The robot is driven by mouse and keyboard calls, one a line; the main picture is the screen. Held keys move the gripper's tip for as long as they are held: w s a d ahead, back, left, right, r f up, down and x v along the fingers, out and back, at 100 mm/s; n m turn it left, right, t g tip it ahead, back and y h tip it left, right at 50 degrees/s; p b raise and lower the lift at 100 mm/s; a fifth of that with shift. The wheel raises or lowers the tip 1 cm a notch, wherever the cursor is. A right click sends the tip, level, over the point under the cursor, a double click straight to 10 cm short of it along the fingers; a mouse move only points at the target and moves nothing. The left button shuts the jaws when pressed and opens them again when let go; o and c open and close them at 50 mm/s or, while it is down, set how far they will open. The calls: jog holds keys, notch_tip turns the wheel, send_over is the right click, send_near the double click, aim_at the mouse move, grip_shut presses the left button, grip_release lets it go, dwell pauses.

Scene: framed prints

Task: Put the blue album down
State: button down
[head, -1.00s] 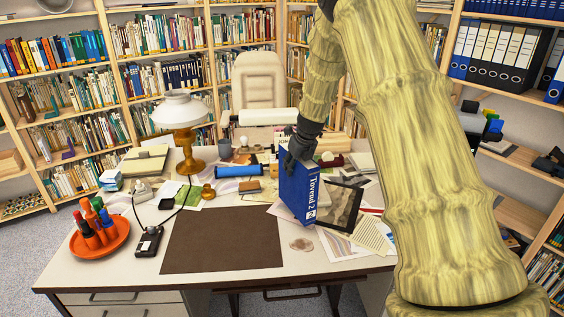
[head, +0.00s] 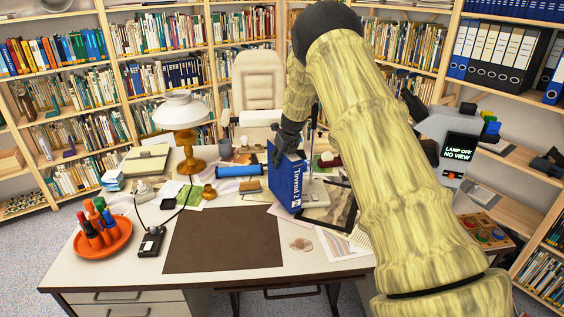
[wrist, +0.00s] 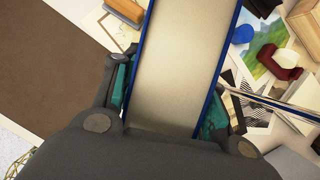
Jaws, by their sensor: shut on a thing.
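The blue album (head: 284,184) stands upright over the right part of the desk, with white lettering on its spine. My gripper (head: 288,146) is shut on its upper edge from above. In the wrist view, the album's pale page edge and blue covers (wrist: 178,65) run between my two fingers (wrist: 165,102), with teal pads against both sides. The album's lower end is close to the desk (head: 215,281), right of the brown mat (head: 225,238). I cannot tell whether it touches the surface.
A framed picture (head: 340,212) and loose papers lie right of the album. A brass lamp (head: 187,140), blue roll (head: 238,170) and orange pen tray (head: 104,246) stand to the left. A device with a "LAMP OFF" screen (head: 459,147) is at the right. The brown mat is bare.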

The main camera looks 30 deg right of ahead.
jog(key=shift+f, duration=0.8)
jog(key=c, duration=0.9)
grip_release()
jog(key=shift+f, duration=0.1)
jog(key=shift+o, duration=0.5)
